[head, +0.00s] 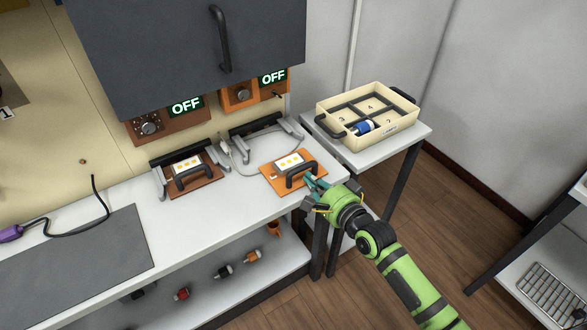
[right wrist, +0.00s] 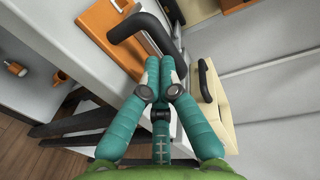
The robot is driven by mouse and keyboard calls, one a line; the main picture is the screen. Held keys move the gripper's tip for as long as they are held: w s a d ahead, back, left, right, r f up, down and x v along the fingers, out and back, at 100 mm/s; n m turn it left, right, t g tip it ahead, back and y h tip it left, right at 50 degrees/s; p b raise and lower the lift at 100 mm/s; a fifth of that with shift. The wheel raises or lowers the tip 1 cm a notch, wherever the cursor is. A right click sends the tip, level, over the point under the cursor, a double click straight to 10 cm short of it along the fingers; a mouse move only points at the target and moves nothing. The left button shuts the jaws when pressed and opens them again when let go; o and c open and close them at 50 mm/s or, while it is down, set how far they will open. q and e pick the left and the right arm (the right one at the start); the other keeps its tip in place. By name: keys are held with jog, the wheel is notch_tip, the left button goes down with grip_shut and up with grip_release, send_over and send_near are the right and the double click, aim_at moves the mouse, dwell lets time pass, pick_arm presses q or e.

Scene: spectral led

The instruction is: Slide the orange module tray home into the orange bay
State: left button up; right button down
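The orange module tray (head: 273,180) lies flat on the white bench, with a white module with yellow dots (head: 289,162) and a black handle (head: 300,171). The orange bay (head: 262,127), with dark back and grey side rails, is behind it, under an orange panel (head: 240,95). The tray sits in front of the rails. My right gripper (head: 312,182) is at the tray's front right, by the handle. In the right wrist view its teal fingertips (right wrist: 161,66) are together beside the handle (right wrist: 150,22). Contact is hard to tell. My left gripper is not in view.
A brown-orange tray (head: 205,182) sits in the left bay. A white cable (head: 238,160) loops between the bays. A cream divided crate (head: 350,140) stands on the side table at right. A dark mat (head: 75,262) lies at left. A grey cabinet (head: 180,50) overhangs the panels.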

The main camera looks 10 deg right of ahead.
aim_at(295, 161)
dwell(0.4)
